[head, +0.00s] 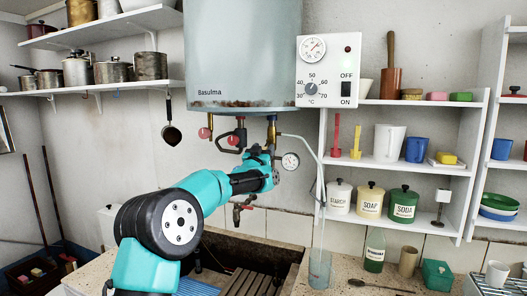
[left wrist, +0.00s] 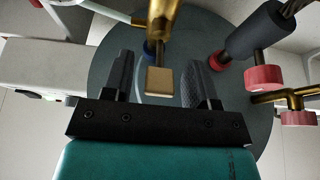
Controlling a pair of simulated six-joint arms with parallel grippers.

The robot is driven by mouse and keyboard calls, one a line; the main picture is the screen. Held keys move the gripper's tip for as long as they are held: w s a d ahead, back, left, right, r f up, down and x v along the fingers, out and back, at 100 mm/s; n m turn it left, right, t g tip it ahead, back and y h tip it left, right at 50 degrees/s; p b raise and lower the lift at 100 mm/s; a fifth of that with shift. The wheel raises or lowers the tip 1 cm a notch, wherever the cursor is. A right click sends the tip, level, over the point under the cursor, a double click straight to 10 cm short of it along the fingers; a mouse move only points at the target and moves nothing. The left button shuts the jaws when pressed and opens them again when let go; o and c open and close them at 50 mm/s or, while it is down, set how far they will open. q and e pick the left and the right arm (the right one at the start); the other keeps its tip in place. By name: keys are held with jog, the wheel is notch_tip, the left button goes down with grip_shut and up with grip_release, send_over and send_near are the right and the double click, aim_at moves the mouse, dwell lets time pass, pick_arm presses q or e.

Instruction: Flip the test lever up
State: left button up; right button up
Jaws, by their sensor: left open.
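In the left wrist view a brass fitting ends in a flat, squarish tan tab (left wrist: 160,82), which looks like the test lever. It points down in that picture, between the two dark fingers of my left gripper (left wrist: 158,70). The fingers are open, with a gap on both sides of the tab. In the head view my left gripper (head: 262,154) is just under the boiler (head: 243,60), by a brass pipe (head: 271,128). The lever itself cannot be made out there, behind or beside the gripper. My right gripper is not in view.
Red-handled valves (left wrist: 265,78) are close to the right of my left gripper. A tap (head: 240,208) and the trough (head: 240,250) are below.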

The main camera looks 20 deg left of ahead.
pick_arm(q)
grip_shut()
dwell(0.4)
jog(key=shift+r, duration=0.15)
jog(key=shift+s+a+r+g, duration=0.15)
jog(key=shift+r+g, duration=0.2)
jog(key=shift+g, duration=0.55)
jog(key=shift+r+g, duration=0.15)
jog(key=shift+g, duration=0.35)
grip_release()
jog(key=shift+s, duration=0.1)
